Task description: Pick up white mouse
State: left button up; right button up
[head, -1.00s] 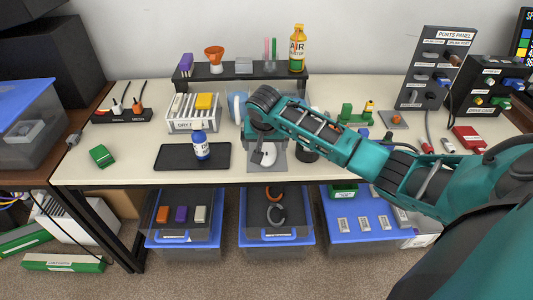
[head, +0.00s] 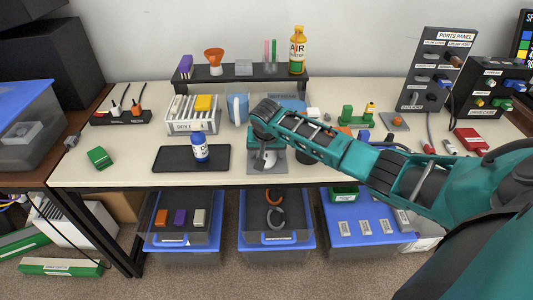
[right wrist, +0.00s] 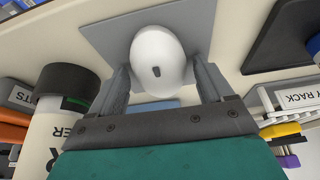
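The white mouse (head: 267,160) lies on a grey square pad (head: 279,170) near the front edge of the table, partly hidden by my right gripper in the head view. In the right wrist view the mouse (right wrist: 158,50) sits between the two grey fingers of my right gripper (right wrist: 160,72). One finger stands on each side of it, with what looks like a narrow gap on both sides. The gripper is open and the mouse rests on the pad (right wrist: 100,28). My left gripper is not in view.
A black mat (head: 222,163) with a blue-and-white bottle (head: 200,147) lies left of the pad. A dark-lidded white container (right wrist: 68,85) is close beside the gripper in the right wrist view. A white rack (head: 183,127) and a blue mug (head: 237,108) stand behind.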

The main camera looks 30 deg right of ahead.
jog(key=c, duration=0.8)
jog(key=shift+c, duration=0.2)
jog(key=shift+s+a+r, duration=0.1)
jog(key=shift+r, duration=0.05)
